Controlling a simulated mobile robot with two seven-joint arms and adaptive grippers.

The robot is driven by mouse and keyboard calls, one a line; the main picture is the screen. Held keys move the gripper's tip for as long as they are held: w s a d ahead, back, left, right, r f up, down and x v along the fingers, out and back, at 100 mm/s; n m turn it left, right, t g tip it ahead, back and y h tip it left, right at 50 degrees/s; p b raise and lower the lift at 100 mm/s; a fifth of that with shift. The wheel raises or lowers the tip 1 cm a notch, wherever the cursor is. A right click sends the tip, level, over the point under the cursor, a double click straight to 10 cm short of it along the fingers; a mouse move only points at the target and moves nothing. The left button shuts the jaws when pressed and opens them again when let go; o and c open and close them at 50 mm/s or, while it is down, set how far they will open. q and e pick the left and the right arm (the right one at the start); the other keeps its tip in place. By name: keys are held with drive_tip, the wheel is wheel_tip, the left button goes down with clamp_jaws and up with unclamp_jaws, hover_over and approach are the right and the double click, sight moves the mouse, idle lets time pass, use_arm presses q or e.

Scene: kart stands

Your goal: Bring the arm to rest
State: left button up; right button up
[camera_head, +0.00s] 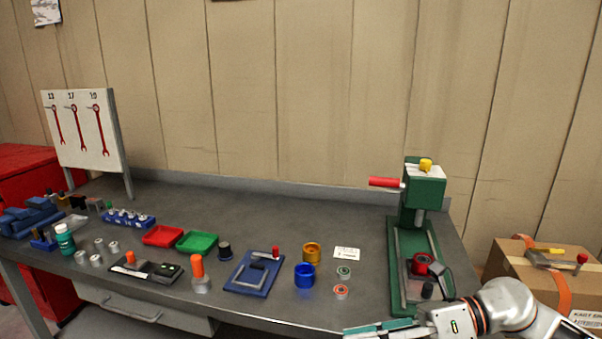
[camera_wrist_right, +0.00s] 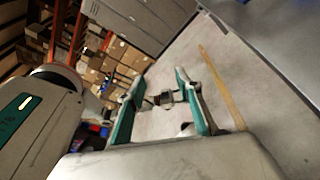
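My right arm comes in at the lower right of the head view. Its gripper (camera_head: 378,329) points left, at the front edge of the workbench (camera_head: 300,215) beside the base of the green press (camera_head: 424,192). In the right wrist view my right gripper (camera_wrist_right: 160,82) has its two teal-padded fingers spread apart. Floor shows between them, with a small dark object whose distance I cannot tell. Nothing appears to be held. My left arm and gripper are in neither view.
Near the right gripper are a blue cup (camera_head: 304,275), a gold cup (camera_head: 312,252) and small rings (camera_head: 341,291). Red (camera_head: 163,236) and green (camera_head: 197,241) trays sit mid-bench. A cardboard box (camera_head: 545,280) stands at the right. Shelves of boxes (camera_wrist_right: 120,62) show behind.

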drive_tip(key=w+d+f+m+t+h, duration=0.25)
drive_tip(key=f+m+t, duration=0.5)
drive_tip(key=m, duration=0.75)
drive_tip(key=w+d+f+m+t+h, duration=0.2)
drive_tip(key=f+m+t+h, duration=0.3)
drive_tip(key=m+t, duration=0.7)
drive_tip(key=s+d+f+m+g+h, duration=0.1)
drive_tip(key=s+f+m+g, duration=0.2)
drive_tip(key=f, duration=0.4)
drive_tip(key=s+d+f+m+g+h, duration=0.2)
drive_tip(key=s+f+m, duration=0.4)
drive_tip(key=f, duration=0.2)
drive_tip(key=s+d+f+m+g+h, duration=0.2)
drive_tip(key=s+f+m, duration=0.3)
drive_tip(key=f, duration=0.3)
drive_tip(key=shift+s+d+g, duration=0.25)
drive_tip(key=shift+g, duration=0.6)
